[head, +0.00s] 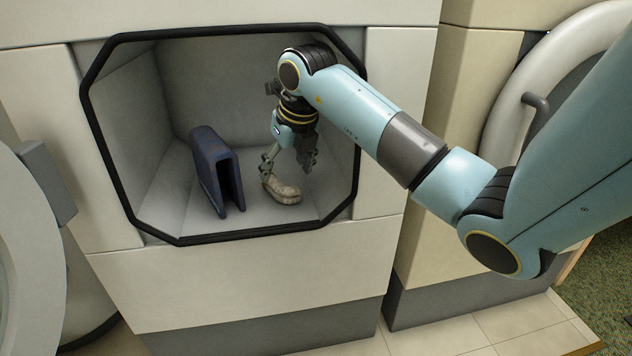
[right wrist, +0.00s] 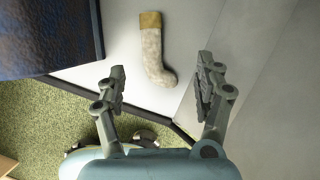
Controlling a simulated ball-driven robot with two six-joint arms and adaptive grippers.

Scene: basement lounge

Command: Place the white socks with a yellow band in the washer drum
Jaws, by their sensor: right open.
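The white sock (head: 284,192) with a yellow band lies on the floor of the open washer drum (head: 180,232), towards its right side. In the right wrist view the sock (right wrist: 152,55) lies flat, yellow band at the top and toe bent to the right. My right gripper (head: 289,164) reaches into the drum and points down over the sock. Its fingers (right wrist: 164,76) are spread and empty, with the sock apart from them, just beyond the gap. The yellow band is hidden in the head view. My left gripper is not in view.
A folded dark blue cloth (head: 207,170) stands in the drum, left of the sock. The drum opening has a black octagonal rim (head: 103,170). The open round door (head: 25,240) is at the left. Another machine with a round door (head: 500,110) is at the right.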

